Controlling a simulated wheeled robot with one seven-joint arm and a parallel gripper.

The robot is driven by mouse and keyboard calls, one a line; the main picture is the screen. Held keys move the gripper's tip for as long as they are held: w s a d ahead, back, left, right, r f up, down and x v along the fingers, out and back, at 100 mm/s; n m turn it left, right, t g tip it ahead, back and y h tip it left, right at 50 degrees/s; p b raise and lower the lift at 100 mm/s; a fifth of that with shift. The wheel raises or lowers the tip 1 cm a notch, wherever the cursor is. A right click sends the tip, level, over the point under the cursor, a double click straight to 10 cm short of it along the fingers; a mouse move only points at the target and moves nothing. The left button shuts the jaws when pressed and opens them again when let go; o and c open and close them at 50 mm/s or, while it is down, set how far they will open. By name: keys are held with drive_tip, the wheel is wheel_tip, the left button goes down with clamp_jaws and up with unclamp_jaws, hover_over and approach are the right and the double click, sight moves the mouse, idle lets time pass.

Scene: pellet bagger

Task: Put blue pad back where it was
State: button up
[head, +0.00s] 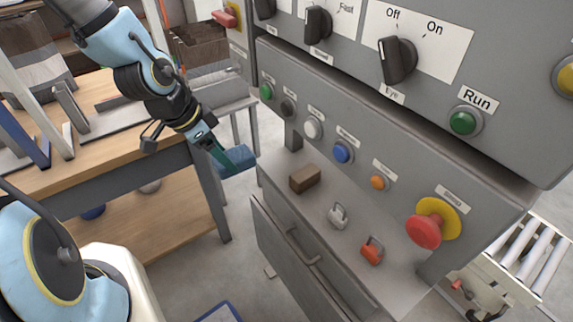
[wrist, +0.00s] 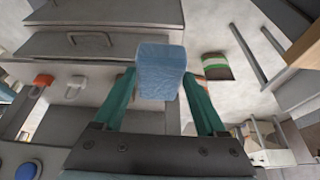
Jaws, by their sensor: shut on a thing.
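The blue pad (head: 236,162) is in my gripper (head: 228,158), held in the air at the left end of the control cabinet's ledge (head: 290,160). In the wrist view the pad (wrist: 160,60) sits between the two teal fingers of my gripper (wrist: 159,76), which are shut on its sides. The pad appears clear of the ledge and the wooden bench. Its underside is hidden.
On the ledge are a brown block (head: 305,179), a grey padlock (head: 338,215) and a red padlock (head: 371,252). The button panel (head: 360,150) rises behind them, and drawers (head: 300,255) are below. A wooden bench (head: 100,150) stands left.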

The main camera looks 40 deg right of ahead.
drive_tip(key=d+f, duration=0.2)
drive_tip(key=d, duration=0.1)
drive_tip(key=d+f, duration=0.2)
drive_tip(key=d, duration=0.2)
drive_tip(key=s+d+f+p, duration=0.1)
drive_tip(key=d+f, duration=0.1)
drive_tip(key=d, duration=0.2)
drive_tip(key=shift+d, duration=0.15)
drive_tip(key=shift+s+d+f+p, duration=0.1)
drive_tip(key=shift+d+f+p, duration=0.25)
drive_tip(key=shift+d, duration=0.35)
drive_tip(key=shift+s+d+f+p, duration=0.1)
drive_tip(key=shift+d+f+p, duration=0.1)
drive_tip(key=shift+d+f, duration=0.35)
drive_tip(key=o, duration=1.2)
drive_tip(key=shift+o, duration=0.2)
drive_tip(key=shift+f, duration=0.15)
drive_tip(key=b+v, duration=0.1)
drive_tip(key=v, duration=1)
drive_tip(key=shift+b, duration=0.4)
